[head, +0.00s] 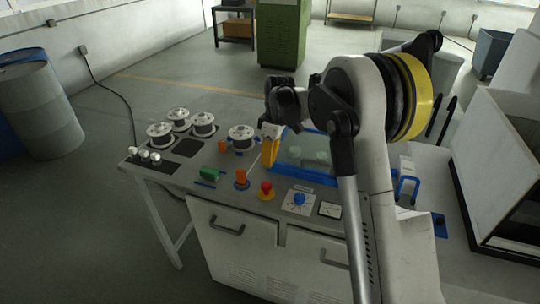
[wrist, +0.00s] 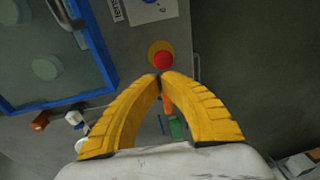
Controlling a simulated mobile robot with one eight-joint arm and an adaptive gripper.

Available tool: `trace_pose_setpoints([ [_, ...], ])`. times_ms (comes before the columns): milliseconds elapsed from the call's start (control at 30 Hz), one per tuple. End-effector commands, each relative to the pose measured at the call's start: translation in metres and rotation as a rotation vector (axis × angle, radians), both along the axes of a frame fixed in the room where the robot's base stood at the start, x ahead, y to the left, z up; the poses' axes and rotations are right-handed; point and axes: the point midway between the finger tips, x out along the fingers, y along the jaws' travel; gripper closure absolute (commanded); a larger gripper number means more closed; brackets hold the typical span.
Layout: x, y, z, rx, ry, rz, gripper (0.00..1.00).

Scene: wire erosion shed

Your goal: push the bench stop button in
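The bench stop button is a red mushroom head (head: 266,186) on a yellow base, near the front edge of the bench top. It also shows in the wrist view as a red button (wrist: 162,61) on a yellow disc, just past my fingertips. My gripper (head: 268,160) is above the bench, behind the button in the head view and apart from it. In the wrist view its two yellow fingers (wrist: 160,77) curve together and their tips meet, with nothing held between them.
An orange part (head: 241,178) and a green block (head: 210,174) stand left of the button. A blue knob (head: 299,199) and a gauge (head: 330,209) are to its right. A blue-framed window (head: 323,177) lies behind. Several spools stand at the left.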

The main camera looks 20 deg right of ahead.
Motion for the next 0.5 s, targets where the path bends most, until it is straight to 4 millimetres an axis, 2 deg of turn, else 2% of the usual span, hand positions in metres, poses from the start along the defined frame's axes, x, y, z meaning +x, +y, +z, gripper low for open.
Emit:
trace_pose_setpoints([
  [33,0.000,0.002,-0.014,0.000,0.000,0.001,1.00],
  [200,-0.001,0.006,-0.047,0.000,0.000,0.001,1.00],
  [333,-0.001,0.009,-0.064,0.000,0.000,0.001,1.00],
  [500,-0.002,0.010,-0.074,0.000,0.000,0.001,1.00],
])
